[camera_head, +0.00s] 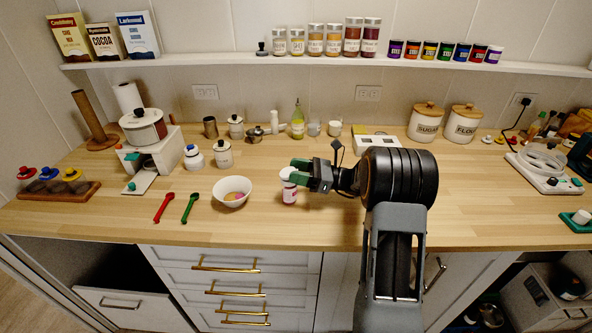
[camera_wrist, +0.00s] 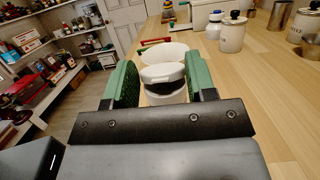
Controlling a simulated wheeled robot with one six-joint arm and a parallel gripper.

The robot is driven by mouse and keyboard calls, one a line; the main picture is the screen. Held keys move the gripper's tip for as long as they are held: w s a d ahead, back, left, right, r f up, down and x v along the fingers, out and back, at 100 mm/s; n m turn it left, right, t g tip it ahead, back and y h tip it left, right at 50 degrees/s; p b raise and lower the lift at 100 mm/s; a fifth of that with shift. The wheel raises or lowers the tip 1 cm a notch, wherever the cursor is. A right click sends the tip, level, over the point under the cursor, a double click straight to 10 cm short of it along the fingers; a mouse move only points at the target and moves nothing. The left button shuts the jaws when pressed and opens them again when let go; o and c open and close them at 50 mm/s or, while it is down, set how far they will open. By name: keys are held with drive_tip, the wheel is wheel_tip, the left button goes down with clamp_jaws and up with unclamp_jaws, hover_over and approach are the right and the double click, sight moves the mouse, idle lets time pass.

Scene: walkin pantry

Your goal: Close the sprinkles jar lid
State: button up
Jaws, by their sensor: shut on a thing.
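The sprinkles jar (camera_head: 289,195) is small, with a pink-and-white body, and stands on the wooden counter right of the white bowl. Its white lid (camera_head: 287,172) is at the top of the jar, between the green fingers of my gripper (camera_head: 297,172). In the wrist view the lid (camera_wrist: 162,72) shows between the two fingers (camera_wrist: 160,82), with a dark band and a white part below it. My gripper is shut on the lid. The fingers and the dark gripper bar hide part of the jar, so I cannot tell whether the lid is fully seated.
Red (camera_head: 164,207) and green (camera_head: 190,207) spoons lie further left. White canisters (camera_head: 223,156) stand behind the bowl. Sugar (camera_head: 425,125) and flour jars stand at the back right. The front counter is mostly clear.

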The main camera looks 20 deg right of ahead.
drive_tip(key=shift+f, duration=0.15)
drive_tip(key=o, duration=1)
drive_tip(key=shift+c, duration=0.2)
drive_tip(key=shift+b+v, duration=0.45)
drive_tip(key=shift+v, duration=3.35)
drive_tip(key=shift+f, duration=0.1)
